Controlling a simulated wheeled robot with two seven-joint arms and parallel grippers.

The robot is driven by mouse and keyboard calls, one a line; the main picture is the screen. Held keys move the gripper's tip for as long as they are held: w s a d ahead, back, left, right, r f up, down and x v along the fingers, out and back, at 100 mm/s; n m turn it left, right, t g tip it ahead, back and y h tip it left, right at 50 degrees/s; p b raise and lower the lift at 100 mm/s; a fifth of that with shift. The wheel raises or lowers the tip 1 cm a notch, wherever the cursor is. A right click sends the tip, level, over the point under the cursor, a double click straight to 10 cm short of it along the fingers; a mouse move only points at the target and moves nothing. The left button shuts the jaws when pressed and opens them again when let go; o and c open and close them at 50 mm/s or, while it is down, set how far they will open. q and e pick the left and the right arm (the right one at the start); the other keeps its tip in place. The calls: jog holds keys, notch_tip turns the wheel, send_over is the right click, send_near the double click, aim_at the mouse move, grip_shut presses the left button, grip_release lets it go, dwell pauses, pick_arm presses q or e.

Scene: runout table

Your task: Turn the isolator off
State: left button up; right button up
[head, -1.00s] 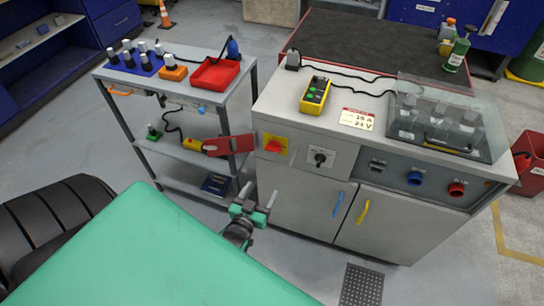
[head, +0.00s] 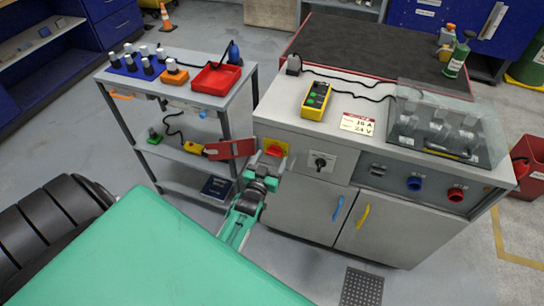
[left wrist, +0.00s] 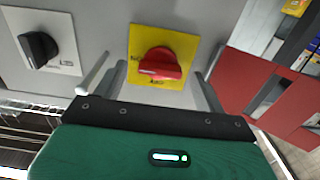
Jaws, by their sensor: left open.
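The isolator is a red rotary knob (head: 274,150) on a yellow plate at the upper left of the grey cabinet front. In the left wrist view the knob (left wrist: 160,64) shows whole, its grip lying roughly level in that picture, with a pale mark at its left end. My left gripper (head: 272,161) is open just in front of the knob. In the left wrist view its two fingers (left wrist: 152,84) stand on either side of the knob, with visible gaps. I cannot tell how deep they reach. My right gripper is in neither current view.
A black rotary switch (head: 320,161) on a white plate is beside the isolator. A red panel (head: 231,148) juts out left of it. A trolley (head: 200,112) stands at left. A yellow pendant (head: 316,98) and a clear cover (head: 445,125) are on the cabinet top.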

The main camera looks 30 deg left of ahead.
pick_arm(q)
jog(key=shift+x, duration=0.8)
jog(key=shift+c, duration=0.2)
jog(key=c, duration=0.9)
jog(key=shift+c, duration=0.2)
